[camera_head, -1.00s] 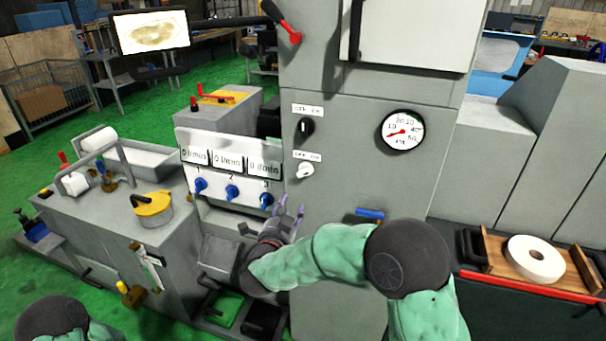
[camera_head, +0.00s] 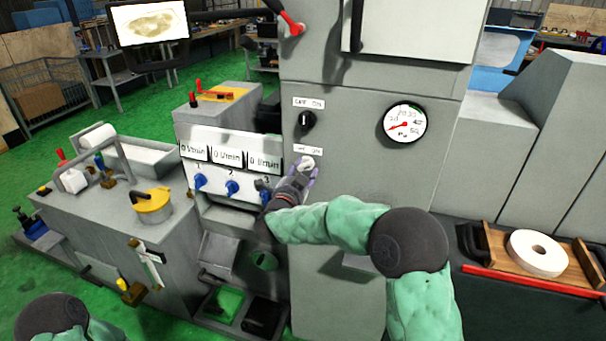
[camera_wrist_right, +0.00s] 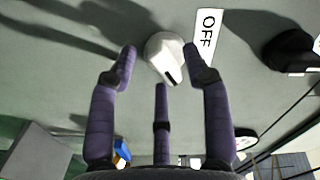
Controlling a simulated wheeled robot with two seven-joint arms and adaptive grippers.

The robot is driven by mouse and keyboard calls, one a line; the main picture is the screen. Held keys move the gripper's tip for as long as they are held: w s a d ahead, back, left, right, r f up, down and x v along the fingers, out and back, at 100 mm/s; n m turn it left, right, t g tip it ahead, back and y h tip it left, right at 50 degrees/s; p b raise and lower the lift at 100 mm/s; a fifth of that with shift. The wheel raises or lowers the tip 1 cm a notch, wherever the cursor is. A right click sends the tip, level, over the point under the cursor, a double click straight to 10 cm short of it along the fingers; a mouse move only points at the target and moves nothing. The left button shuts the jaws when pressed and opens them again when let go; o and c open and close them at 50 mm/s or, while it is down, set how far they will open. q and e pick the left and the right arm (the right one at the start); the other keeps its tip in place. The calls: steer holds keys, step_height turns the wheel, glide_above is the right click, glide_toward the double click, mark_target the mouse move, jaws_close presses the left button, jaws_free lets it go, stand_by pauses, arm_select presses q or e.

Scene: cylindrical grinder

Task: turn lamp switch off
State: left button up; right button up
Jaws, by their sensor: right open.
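A white rotary switch (camera_head: 305,162) sits on the grey machine front under a small label whose words are hard to read in the head view. In the right wrist view the white switch (camera_wrist_right: 162,52) shows a dark mark on its knob and an OFF label (camera_wrist_right: 207,33) beside it. My right gripper (camera_head: 307,174) is open at the white switch. In the wrist view its purple fingers (camera_wrist_right: 160,68) are spread, with the knob between the two outer tips. I cannot tell if they touch it. My left gripper is out of view.
A black rotary switch (camera_head: 307,120) with an OFF/ON label sits above the white one. A round gauge (camera_head: 403,124) is to the right. Blue valve knobs (camera_head: 232,188) under flow displays are close on the left. A red-tipped lever (camera_head: 290,24) juts out above.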

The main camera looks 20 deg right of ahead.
steer(key=shift+d, duration=0.1)
jaws_close()
